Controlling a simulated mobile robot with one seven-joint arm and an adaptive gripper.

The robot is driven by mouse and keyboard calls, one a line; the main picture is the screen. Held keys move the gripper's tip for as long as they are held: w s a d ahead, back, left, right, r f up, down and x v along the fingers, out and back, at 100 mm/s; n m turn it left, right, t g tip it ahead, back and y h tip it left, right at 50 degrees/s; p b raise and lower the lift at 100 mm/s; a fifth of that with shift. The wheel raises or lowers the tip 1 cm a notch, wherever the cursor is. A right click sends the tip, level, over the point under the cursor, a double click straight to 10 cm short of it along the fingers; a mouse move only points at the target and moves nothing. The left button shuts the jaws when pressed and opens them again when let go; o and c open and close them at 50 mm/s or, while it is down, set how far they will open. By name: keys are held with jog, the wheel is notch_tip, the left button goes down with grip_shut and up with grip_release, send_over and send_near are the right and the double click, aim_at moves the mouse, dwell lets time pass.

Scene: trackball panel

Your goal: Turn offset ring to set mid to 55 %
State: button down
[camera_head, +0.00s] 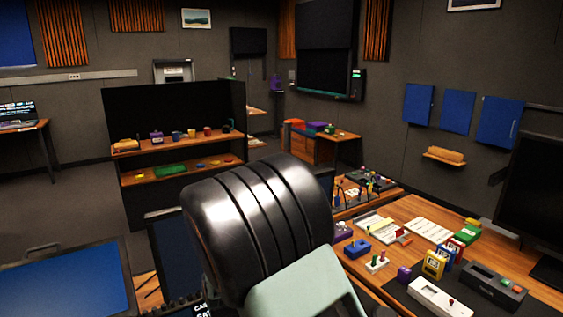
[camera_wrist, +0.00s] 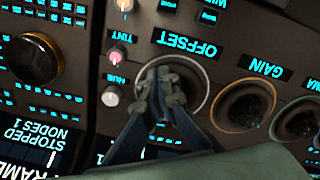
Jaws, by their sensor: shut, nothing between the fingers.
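In the wrist view, the dark trackball panel (camera_wrist: 200,20) appears upside down and tilted. The offset ring (camera_wrist: 205,95) is a pale grey circle beside the OFFSET label (camera_wrist: 187,43). My gripper (camera_wrist: 163,80) is shut and empty, with its fingertips over the middle of that ring. The fingers hide most of the ball and the lower left part of the ring. I cannot tell whether the fingertips touch the ring. No mid percentage can be read. In the head view, my arm fills the centre and my gripper does not show.
The orange-rimmed gain ring (camera_wrist: 245,104) lies right of the offset ring, with another ring (camera_wrist: 297,122) beyond it. Small knobs (camera_wrist: 117,55) and a gold-rimmed dial (camera_wrist: 32,60) lie left. In the head view, a cluttered wooden desk (camera_head: 405,208) stands at the right.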

jog(key=shift+f+b, duration=0.9)
jog(key=shift+f, duration=0.1)
dwell(2.5)
jog(key=shift+s, duration=0.1)
jog(key=shift+s+a+m+p, duration=0.1)
jog(key=shift+s+m+p, duration=0.25)
jog(key=shift+m, duration=0.75)
jog(key=shift+s+a+m+p, duration=0.2)
jog(key=shift+s+m+p, duration=0.15)
jog(key=shift+m, duration=0.65)
jog(key=shift+s+a+m, duration=0.1)
jog(key=shift+m, duration=0.3)
jog(key=shift+s+a+m+p, duration=0.1)
jog(key=shift+a+m+p, duration=0.1)
jog(key=shift+m+p, duration=0.3)
